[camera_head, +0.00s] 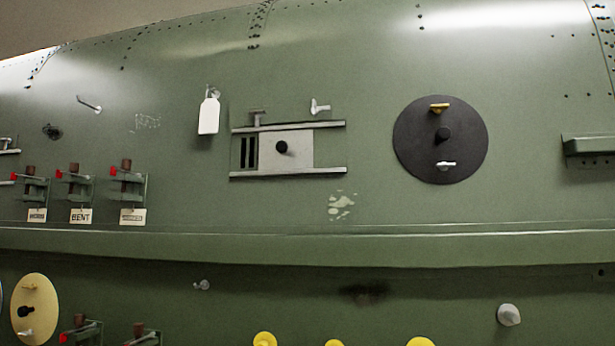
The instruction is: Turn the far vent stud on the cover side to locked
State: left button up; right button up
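A vent with a grey sliding cover (300,158) and a black knob (282,147) sits mid-panel between an upper rail (300,126) and a lower rail (300,171). Dark slots (247,153) show left of the cover. Above the upper rail are two small studs: a grey T-shaped one (257,115) at the left and a paler winged one (320,107) at the right, above the cover. The pale one's wing looks roughly level, slightly tilted. I cannot tell which stud is locked. Neither of my grippers is in view.
A white tag (209,116) hangs left of the vent. Several red-tipped latches (126,178) are further left. A ledge (300,246) runs below.

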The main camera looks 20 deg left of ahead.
aim_at(315, 110)
jog(key=i+l+u, duration=0.1)
jog(key=u, duration=0.25)
jog(key=i+l+u, duration=0.15)
jog(key=u, duration=0.2)
jog(key=i+l+u, duration=0.1)
jog(key=u, duration=0.25)
jog(key=l+u, duration=0.15)
jog(key=u, duration=0.3)
jog(key=l+z, duration=0.2)
jog(key=l, duration=0.2)
jog(key=j+z, duration=0.25)
jog(key=j, duration=0.15)
jog(key=k, duration=0.05)
